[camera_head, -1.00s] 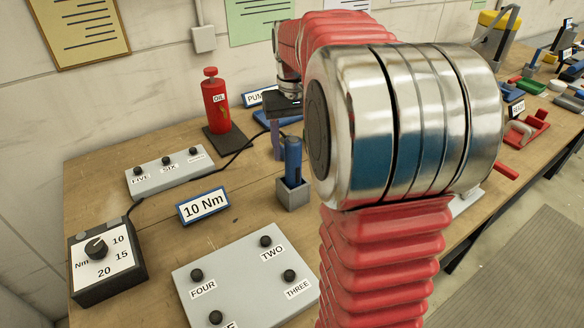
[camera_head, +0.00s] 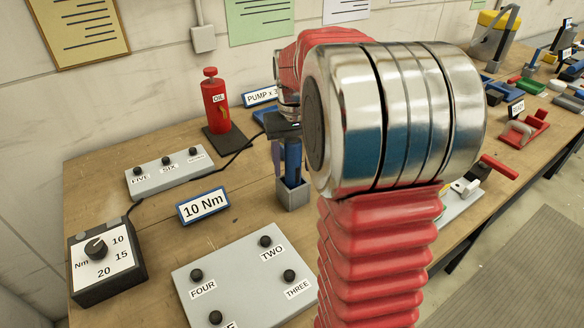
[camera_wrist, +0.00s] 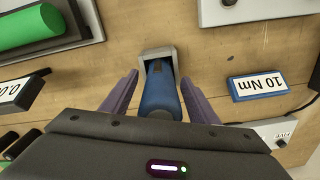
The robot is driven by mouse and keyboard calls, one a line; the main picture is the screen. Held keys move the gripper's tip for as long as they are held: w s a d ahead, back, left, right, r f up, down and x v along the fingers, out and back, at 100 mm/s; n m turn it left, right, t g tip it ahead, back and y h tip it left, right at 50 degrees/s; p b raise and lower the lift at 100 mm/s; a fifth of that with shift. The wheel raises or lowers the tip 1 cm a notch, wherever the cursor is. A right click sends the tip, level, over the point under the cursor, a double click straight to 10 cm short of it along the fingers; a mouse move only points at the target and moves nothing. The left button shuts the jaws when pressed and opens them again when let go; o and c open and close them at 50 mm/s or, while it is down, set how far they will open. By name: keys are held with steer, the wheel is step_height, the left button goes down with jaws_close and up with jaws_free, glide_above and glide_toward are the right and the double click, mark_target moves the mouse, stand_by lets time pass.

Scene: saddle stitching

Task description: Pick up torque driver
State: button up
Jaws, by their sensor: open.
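The torque driver (camera_head: 292,160) is a blue upright cylinder standing in a small grey square holder (camera_head: 292,194) on the wooden bench. In the wrist view the driver (camera_wrist: 159,98) shows between the two purple fingers of my gripper (camera_wrist: 160,92), with its lower end in the grey holder (camera_wrist: 145,58). The fingers are open, one on each side of the driver, with a gap on both sides. In the head view my gripper (camera_head: 283,150) is at the driver's upper part, partly hidden by my arm.
A "10 Nm" sign (camera_head: 203,205) stands left of the holder. A grey button panel (camera_head: 247,277) is in front. Bare bench surrounds the holder.

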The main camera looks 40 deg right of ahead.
mark_target(293, 140)
stand_by(0.4)
steer(key=c, duration=1.2)
steer(key=shift+r, duration=0.15)
steer(key=shift+c, duration=0.2)
step_height(293, 140, up, 10)
steer(key=shift+f, duration=0.1)
stand_by(0.3)
steer(key=s+r+m, duration=0.1)
steer(key=s+m, duration=0.3)
steer(key=s, duration=0.8)
steer(key=shift+d+r, duration=0.35)
steer(key=shift+s, duration=0.1)
